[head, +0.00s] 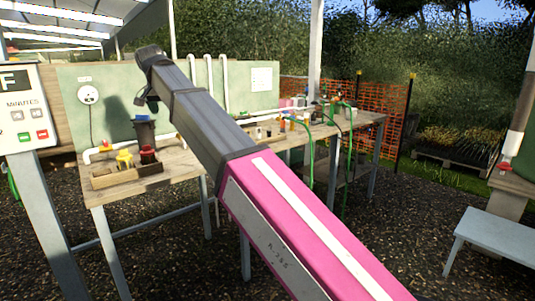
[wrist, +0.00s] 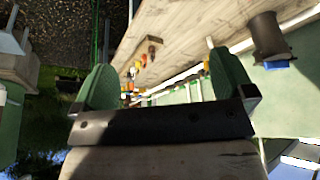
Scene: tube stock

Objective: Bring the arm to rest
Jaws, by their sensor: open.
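My arm (head: 300,222) reaches across the head view from the bottom right to the upper left, a pink link followed by dark grey links. Its far end is raised above the left workbench (head: 105,190). My gripper (wrist: 162,82) shows in the wrist view with its two green fingers wide apart and nothing between them. In the head view I cannot make out the fingers. The wrist view is turned over, with a bench top (wrist: 185,30) beyond the fingers.
A wooden tray (head: 128,178) with yellow and red-topped items and a dark cylinder (head: 145,132) stand on the left bench. A second bench (head: 365,119) holds bottles and green hoses. A control panel (head: 25,110) is at left, a grey-blue stool (head: 500,232) at right. Gravel lies between.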

